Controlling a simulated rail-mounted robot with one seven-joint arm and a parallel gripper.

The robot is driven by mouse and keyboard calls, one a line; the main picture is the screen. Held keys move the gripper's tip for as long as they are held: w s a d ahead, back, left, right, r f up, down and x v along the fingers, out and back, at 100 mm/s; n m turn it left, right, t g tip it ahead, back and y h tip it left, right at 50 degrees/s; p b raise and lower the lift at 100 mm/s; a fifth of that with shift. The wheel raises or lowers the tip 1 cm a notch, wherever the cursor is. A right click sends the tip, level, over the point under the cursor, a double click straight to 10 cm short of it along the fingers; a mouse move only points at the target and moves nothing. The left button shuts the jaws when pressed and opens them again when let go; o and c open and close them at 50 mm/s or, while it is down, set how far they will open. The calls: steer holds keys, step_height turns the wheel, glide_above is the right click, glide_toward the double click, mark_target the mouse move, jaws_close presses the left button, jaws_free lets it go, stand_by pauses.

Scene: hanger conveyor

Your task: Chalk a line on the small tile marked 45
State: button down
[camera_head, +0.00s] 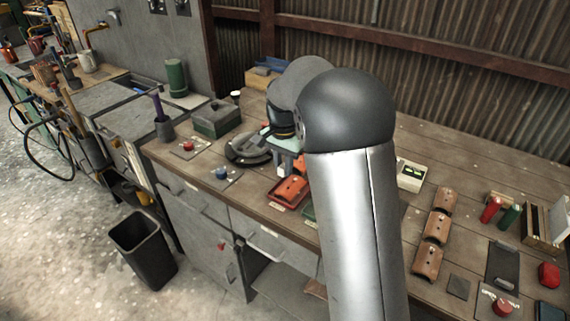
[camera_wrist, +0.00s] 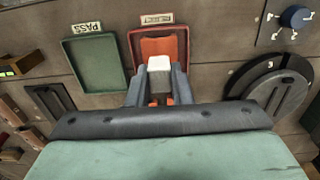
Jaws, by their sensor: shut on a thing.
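My gripper (camera_wrist: 160,78) is shut on a small white block (camera_wrist: 158,63), which looks like the chalk, in the wrist view. The block sticks out past the fingertips, over the near part of the red tray in that picture. In the head view my arm hides most of the gripper. I cannot make out a tile marked 45 in either view. A small dark square tile (camera_head: 459,287) lies on the bench at the lower right of the head view, with no readable mark.
A red tray (camera_wrist: 132,38) holds an orange-brown piece (camera_wrist: 159,46). A green tray (camera_wrist: 67,60) labelled PASS is empty beside it. A round dark device (camera_wrist: 268,90) and a blue knob (camera_wrist: 296,16) are to the right. Several curved brown pieces (camera_head: 436,227) line the bench.

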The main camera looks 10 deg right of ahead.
mark_target(285, 191)
steer(key=shift+s+d+f+b, duration=0.1)
steer(key=shift+s+f+b, duration=0.05)
steer(key=shift+f+b, duration=2)
steer(key=shift+f, duration=0.75)
steer(key=shift+f+b, duration=0.35)
steer(key=shift+f, duration=0.25)
steer(key=shift+w+d, duration=0.1)
steer(key=shift+w, duration=0.1)
steer(key=shift+w+d+p, duration=0.3)
steer(key=shift+w+d, duration=0.1)
steer(key=shift+d, duration=0.1)
steer(key=shift+a, duration=0.1)
steer(key=shift+s+a+f, duration=0.1)
steer(key=shift+s+a, duration=0.45)
steer(key=shift+s, duration=0.05)
steer(key=shift+w+d, duration=0.1)
